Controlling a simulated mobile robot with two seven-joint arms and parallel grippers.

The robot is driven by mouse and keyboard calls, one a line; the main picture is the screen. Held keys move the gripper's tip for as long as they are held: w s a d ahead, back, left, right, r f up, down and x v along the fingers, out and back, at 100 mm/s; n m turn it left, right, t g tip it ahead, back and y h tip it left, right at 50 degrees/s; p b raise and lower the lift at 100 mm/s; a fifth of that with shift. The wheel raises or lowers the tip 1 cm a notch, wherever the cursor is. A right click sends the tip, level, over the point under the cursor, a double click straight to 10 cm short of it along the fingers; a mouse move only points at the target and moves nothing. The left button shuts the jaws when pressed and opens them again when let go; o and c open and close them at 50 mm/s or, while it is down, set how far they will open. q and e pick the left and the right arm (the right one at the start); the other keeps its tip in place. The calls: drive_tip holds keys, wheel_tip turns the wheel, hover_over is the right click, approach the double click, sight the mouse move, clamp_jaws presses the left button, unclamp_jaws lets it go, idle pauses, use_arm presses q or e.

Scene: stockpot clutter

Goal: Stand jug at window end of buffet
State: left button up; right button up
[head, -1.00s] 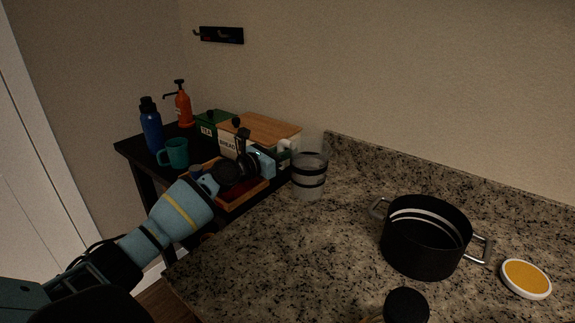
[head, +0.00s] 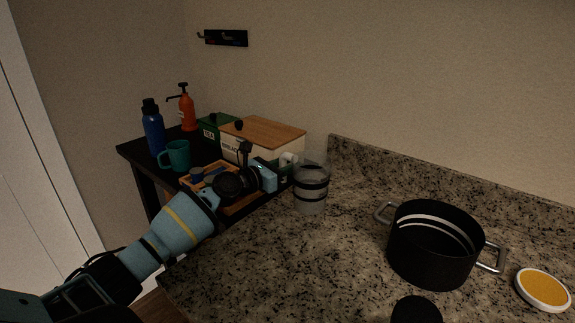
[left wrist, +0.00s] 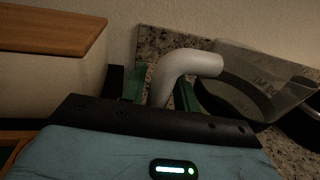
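The jug (head: 311,190) is clear with black bands and a pale handle (head: 288,158). It stands upright at the left edge of the granite counter, by the wall. In the left wrist view its curved handle (left wrist: 188,70) comes between the green fingers of my left gripper (left wrist: 160,90), and the jug body (left wrist: 265,85) is at the right. A narrow gap shows beside the handle, so the fingers look open around it. In the head view my left gripper (head: 276,170) is just left of the jug. My right gripper is not in view. No window shows.
A dark side table (head: 135,150) holds a blue bottle (head: 153,128), teal mug (head: 176,155), orange pump bottle (head: 187,110), green tin (head: 211,127), bread box (head: 262,135) and wooden tray (head: 240,206). A black stockpot (head: 432,255) and a yellow-topped round dish (head: 543,289) are on the counter (head: 250,270).

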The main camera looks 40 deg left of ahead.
use_arm(q)
drive_tip(key=shift+o, duration=0.9)
drive_tip(key=shift+r, duration=0.3)
drive_tip(key=shift+s+f, duration=0.15)
drive_tip(key=shift+s, duration=0.1)
drive_tip(key=p+v, duration=0.1)
drive_tip(key=v, duration=1)
drive_tip(key=shift+s, duration=0.25)
